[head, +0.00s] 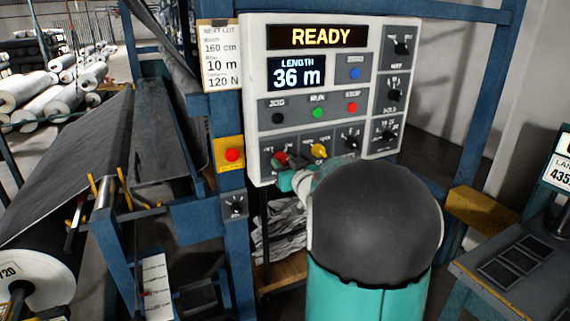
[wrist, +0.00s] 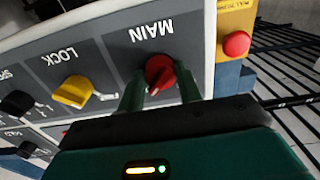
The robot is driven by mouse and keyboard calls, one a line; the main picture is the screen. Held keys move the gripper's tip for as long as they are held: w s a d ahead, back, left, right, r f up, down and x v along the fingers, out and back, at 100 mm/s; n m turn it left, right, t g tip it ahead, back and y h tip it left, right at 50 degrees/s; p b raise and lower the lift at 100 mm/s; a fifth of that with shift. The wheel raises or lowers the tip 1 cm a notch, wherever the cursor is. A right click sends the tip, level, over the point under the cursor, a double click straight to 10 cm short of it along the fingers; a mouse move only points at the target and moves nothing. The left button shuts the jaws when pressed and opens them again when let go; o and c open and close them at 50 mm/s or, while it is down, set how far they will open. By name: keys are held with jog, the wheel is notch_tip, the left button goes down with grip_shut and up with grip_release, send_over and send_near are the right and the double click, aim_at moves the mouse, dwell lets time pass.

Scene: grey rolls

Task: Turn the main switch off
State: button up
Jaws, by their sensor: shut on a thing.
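The main switch is a red rotary knob (head: 281,158) at the lower left of the grey control panel (head: 259,90). In the wrist view, which shows the panel upside down, the red knob (wrist: 159,70) sits under the word MAIN. My gripper (wrist: 160,84) has one green finger on each side of the knob and is shut on it. In the head view my gripper (head: 289,171) reaches the panel's lower left corner, and my arm hides part of the lower edge. The knob's white mark shows, but I cannot read its on or off labels.
A yellow LOCK knob (head: 319,151) is right beside the main switch, with black knobs further right. The display (head: 317,37) reads READY, and the length display (head: 297,74) reads 36 m. A red button on a yellow box (head: 232,155) is just left of the panel.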

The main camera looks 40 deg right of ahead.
jog(key=shift+n, duration=0.3)
jog(key=n, duration=0.3)
jog(key=shift+n, duration=0.3)
jog(key=n, duration=0.4)
jog(key=shift+n, duration=0.3)
jog(key=n, duration=0.4)
jog(key=shift+n, duration=0.3)
jog(key=shift+r+n, duration=0.1)
jog(key=shift+n, duration=2.1)
jog(key=shift+d, duration=0.1)
jog(key=o, duration=1)
